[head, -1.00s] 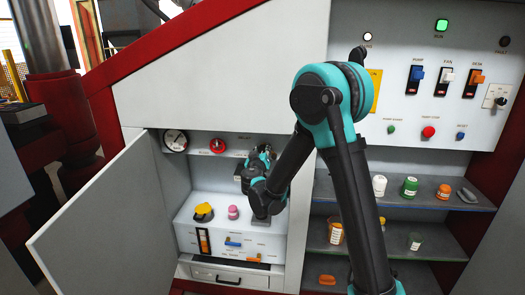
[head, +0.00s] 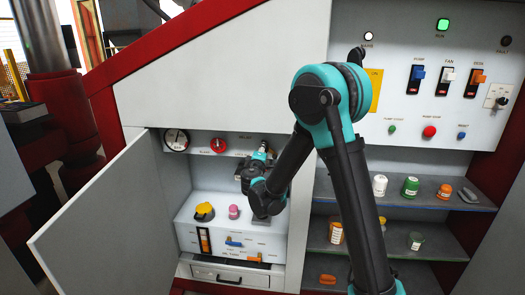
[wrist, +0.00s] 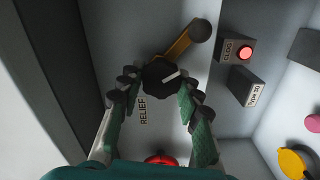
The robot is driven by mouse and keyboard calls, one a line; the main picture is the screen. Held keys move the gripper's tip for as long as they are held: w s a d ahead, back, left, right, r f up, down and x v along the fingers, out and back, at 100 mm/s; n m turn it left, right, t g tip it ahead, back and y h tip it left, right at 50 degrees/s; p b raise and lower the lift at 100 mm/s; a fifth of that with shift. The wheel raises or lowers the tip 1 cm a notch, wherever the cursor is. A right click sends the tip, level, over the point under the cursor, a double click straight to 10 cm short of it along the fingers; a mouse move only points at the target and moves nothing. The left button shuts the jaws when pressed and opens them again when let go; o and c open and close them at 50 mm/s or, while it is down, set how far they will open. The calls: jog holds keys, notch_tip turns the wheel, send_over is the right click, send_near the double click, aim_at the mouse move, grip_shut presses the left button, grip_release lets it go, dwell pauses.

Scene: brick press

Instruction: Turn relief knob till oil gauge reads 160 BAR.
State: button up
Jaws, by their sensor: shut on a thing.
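In the head view my gripper (head: 262,153) is inside the open cabinet and hides the knob. The oil gauge (head: 175,139) is a round white dial at the cabinet's upper left. Its needle looks near upright, but its numbers are too small to read.
A red knob (head: 218,146) sits between gauge and gripper. An orange lever (wrist: 180,43) and a lit red CLOG lamp (wrist: 246,53) are close to the relief knob. Below are a yellow cap (head: 204,211) and a pink one (head: 233,211). The open door (head: 100,215) stands at left.

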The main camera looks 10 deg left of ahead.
jog(key=n, duration=0.5)
jog(key=shift+f, duration=0.15)
jog(key=shift+n, duration=0.4)
jog(key=o, duration=1.2)
jog(key=s, duration=1.2)
jog(key=shift+a, duration=0.2)
